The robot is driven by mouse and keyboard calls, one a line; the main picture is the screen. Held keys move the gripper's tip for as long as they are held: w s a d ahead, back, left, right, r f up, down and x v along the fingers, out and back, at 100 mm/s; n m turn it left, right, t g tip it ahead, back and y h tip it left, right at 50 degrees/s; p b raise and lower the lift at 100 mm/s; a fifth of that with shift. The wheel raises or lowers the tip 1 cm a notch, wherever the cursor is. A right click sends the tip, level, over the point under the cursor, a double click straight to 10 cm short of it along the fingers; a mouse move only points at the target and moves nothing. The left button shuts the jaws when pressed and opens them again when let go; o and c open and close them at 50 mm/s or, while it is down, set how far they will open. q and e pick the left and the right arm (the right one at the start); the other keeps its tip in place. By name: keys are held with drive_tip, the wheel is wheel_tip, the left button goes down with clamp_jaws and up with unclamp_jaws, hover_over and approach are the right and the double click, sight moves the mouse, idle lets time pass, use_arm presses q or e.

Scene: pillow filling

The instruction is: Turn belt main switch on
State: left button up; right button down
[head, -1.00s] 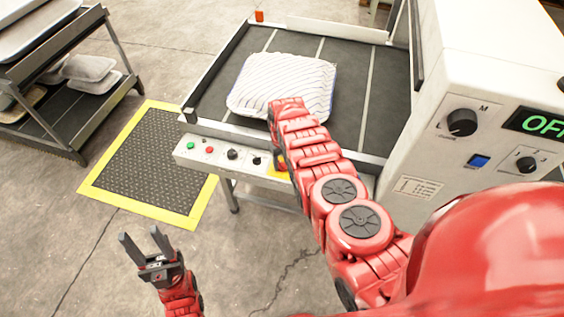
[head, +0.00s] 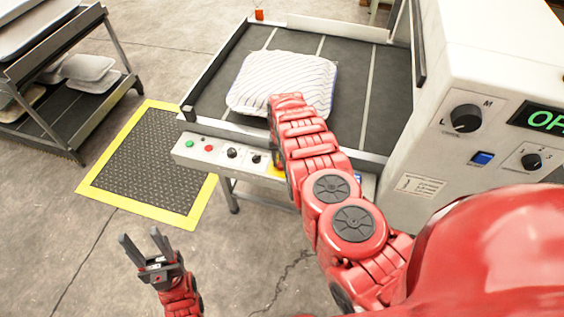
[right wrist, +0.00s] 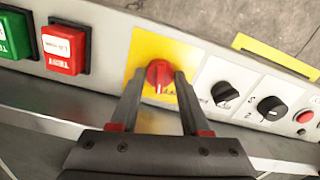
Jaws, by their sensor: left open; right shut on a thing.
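The belt main switch is a red rotary knob (right wrist: 159,73) on a yellow plate, seen in the right wrist view. My right gripper (right wrist: 158,88) is shut on this knob, one finger on each side. In the head view my right arm hides the knob and the gripper's fingers; only a bit of the yellow plate (head: 277,171) shows. The plate is on the control panel (head: 218,166) along the conveyor's front edge. My left gripper (head: 146,247) is open and empty, over the floor at lower left.
A striped pillow (head: 270,78) lies on the dark conveyor belt (head: 350,90). Green and red square buttons (right wrist: 65,48) and black knobs (right wrist: 228,94) flank the yellow plate. A machine with a green display (head: 545,118) stands at right. A tray rack (head: 110,60) stands at left.

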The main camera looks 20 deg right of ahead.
sight(282, 163)
drive_tip(key=m+b, duration=0.2)
drive_tip(key=m, duration=0.4)
drive_tip(key=shift+f, duration=0.1)
drive_tip(key=m+b, duration=0.1)
drive_tip(key=m, duration=0.4)
drive_tip(key=shift+b, duration=0.4)
drive_tip(key=shift+m, duration=0.3)
drive_tip(key=shift+c, duration=1.9)
unclamp_jaws()
wheel_tip(282, 163, up, 18)
drive_tip(key=shift+f+b, duration=0.2)
drive_tip(key=shift+b, duration=0.1)
